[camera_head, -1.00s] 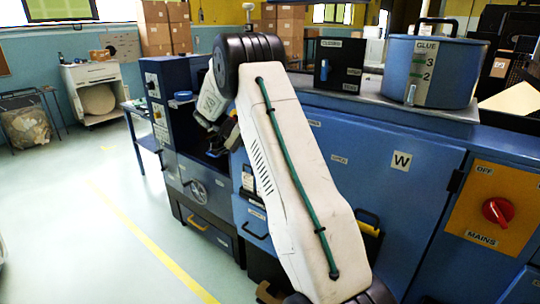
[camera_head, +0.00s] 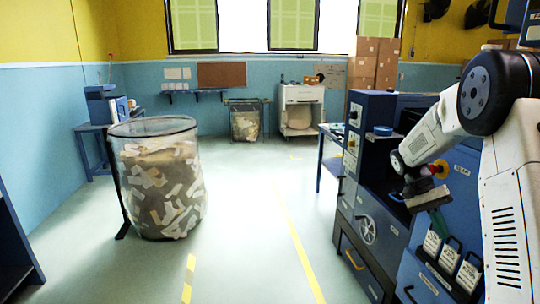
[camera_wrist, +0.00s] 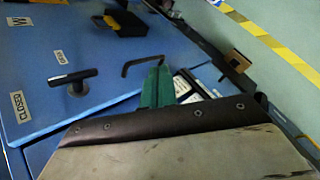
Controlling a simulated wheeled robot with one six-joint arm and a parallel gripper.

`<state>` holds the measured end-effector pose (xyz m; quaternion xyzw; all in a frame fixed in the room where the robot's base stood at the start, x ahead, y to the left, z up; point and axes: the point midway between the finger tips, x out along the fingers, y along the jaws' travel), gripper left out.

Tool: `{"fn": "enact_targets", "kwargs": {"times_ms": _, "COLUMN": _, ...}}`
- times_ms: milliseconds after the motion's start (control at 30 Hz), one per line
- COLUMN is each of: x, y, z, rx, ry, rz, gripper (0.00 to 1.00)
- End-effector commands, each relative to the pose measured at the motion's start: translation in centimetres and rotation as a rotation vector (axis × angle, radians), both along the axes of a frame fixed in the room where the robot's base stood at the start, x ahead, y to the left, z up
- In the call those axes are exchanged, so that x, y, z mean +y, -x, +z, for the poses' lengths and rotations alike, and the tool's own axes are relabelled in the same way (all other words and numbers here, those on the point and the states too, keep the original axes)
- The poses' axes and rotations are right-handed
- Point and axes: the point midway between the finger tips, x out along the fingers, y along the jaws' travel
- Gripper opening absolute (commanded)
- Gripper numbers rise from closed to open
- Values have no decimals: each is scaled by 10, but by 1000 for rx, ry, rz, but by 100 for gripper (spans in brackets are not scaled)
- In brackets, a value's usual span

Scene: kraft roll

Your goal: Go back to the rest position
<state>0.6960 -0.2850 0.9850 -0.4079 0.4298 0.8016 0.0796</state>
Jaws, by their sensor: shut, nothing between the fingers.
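My gripper (camera_head: 438,217) hangs at the end of my folded white arm at the right of the head view, in front of the blue machine (camera_head: 372,215). Its green fingers are together and point downward, apart from the machine's front as far as I can tell. In the wrist view my gripper (camera_wrist: 156,86) shows as shut green fingers beyond a grey plate with a dark riveted edge. Nothing is held. Behind the fingers are a blue panel (camera_wrist: 60,85) with a black handle and a CLOSED label.
A mesh bin (camera_head: 160,185) full of paper scraps stands on the floor at left. A blue table (camera_head: 95,135) is behind it. A white cabinet (camera_head: 300,98) and cardboard boxes (camera_head: 375,62) are at the back. The floor between bin and machine is clear, with yellow lines.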

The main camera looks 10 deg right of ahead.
Motion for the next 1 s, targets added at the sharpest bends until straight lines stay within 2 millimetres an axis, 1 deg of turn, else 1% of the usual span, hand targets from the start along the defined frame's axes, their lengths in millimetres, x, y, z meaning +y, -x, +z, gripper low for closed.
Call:
{"fn": "enact_targets", "kwargs": {"times_ms": 33, "x": 13, "y": 9, "z": 10, "rx": -20, "ry": -41, "rz": 33, "gripper": 0}}
{"fn": "enact_targets", "kwargs": {"times_ms": 167, "x": 51, "y": 35, "z": 33, "rx": -81, "ry": -159, "rz": 134, "gripper": 0}}
{"fn": "enact_targets", "kwargs": {"times_ms": 300, "x": 94, "y": 71, "z": 58, "rx": -164, "ry": -272, "rz": 256, "gripper": 0}}
{"fn": "enact_targets", "kwargs": {"times_ms": 367, "x": 112, "y": 87, "z": 67, "rx": -200, "ry": -312, "rz": 305, "gripper": 0}}
{"fn": "enact_targets", "kwargs": {"times_ms": 400, "x": 124, "y": 98, "z": 72, "rx": -226, "ry": -338, "rz": 338, "gripper": 0}}
{"fn": "enact_targets", "kwargs": {"times_ms": 500, "x": 150, "y": 126, "z": 83, "rx": -287, "ry": -390, "rz": 419, "gripper": 0}}
{"fn": "enact_targets", "kwargs": {"times_ms": 633, "x": 182, "y": 164, "z": 92, "rx": -367, "ry": -443, "rz": 516, "gripper": 0}}
{"fn": "enact_targets", "kwargs": {"times_ms": 800, "x": 216, "y": 212, "z": 97, "rx": -477, "ry": -488, "rz": 629, "gripper": 0}}
{"fn": "enact_targets", "kwargs": {"times_ms": 900, "x": 232, "y": 238, "z": 97, "rx": -540, "ry": -499, "rz": 678, "gripper": 0}}
{"fn": "enact_targets", "kwargs": {"times_ms": 1000, "x": 242, "y": 258, "z": 98, "rx": -595, "ry": -499, "rz": 712, "gripper": 0}}
